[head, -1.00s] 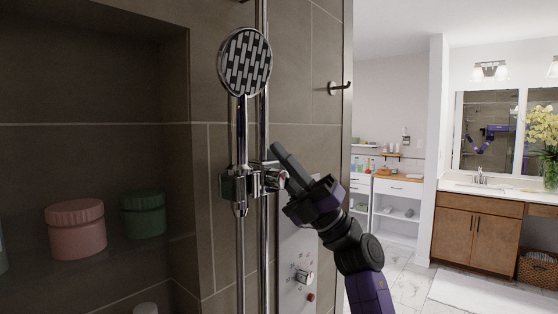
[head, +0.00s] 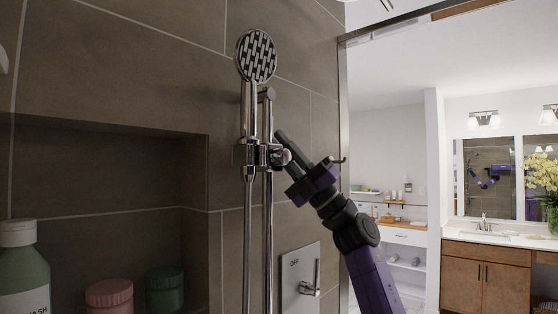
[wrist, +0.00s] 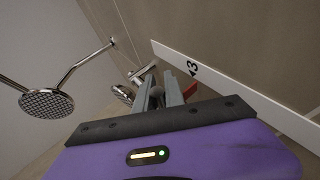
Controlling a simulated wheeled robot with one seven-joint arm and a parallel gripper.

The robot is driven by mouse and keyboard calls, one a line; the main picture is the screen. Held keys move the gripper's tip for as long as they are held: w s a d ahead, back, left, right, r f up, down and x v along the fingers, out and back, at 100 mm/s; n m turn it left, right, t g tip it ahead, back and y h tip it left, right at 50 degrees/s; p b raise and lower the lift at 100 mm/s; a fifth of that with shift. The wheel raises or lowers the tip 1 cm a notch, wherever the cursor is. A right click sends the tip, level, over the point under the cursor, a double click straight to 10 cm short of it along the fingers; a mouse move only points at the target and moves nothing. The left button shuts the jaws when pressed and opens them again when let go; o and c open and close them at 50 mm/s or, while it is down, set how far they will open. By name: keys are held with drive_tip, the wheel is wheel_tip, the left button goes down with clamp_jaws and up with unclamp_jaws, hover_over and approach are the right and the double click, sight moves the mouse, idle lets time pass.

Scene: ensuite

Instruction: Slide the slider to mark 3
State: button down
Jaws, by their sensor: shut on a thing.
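The chrome slider (head: 257,155) sits on the upright shower rail (head: 267,220), a short way below the rail's top end, and carries the hand shower (head: 256,57). My gripper (head: 286,156) reaches in from the right and is shut on the slider's knob. In the wrist view, the fingers (wrist: 158,92) close around the knob, which they partly hide. A white scale strip (wrist: 240,88) there bears a mark 3 (wrist: 193,69). A small red piece (wrist: 191,95) shows beside the strip, near the mark 3. Its exact alignment with the mark is unclear.
A wall niche (head: 110,220) at left holds a pink jar (head: 109,295), a green jar (head: 164,289) and a bottle (head: 24,270). The valve plate (head: 300,280) is below. An overhead shower (wrist: 47,103) shows in the wrist view.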

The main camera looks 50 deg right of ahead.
drive_tip(key=shift+s+r, duration=0.2)
drive_tip(key=shift+r, duration=0.3)
drive_tip(key=c, duration=1.4)
unclamp_jaws()
drive_tip(key=shift+s, duration=0.1)
drive_tip(key=shift+c, duration=0.2)
drive_tip(key=shift+f, duration=0.1)
drive_tip(key=shift+f, duration=0.1)
drive_tip(key=b+v, duration=0.3)
drive_tip(key=v, duration=0.4)
drive_tip(key=shift+d+f, duration=0.15)
drive_tip(key=shift+f, duration=0.1)
drive_tip(key=shift+s, duration=0.1)
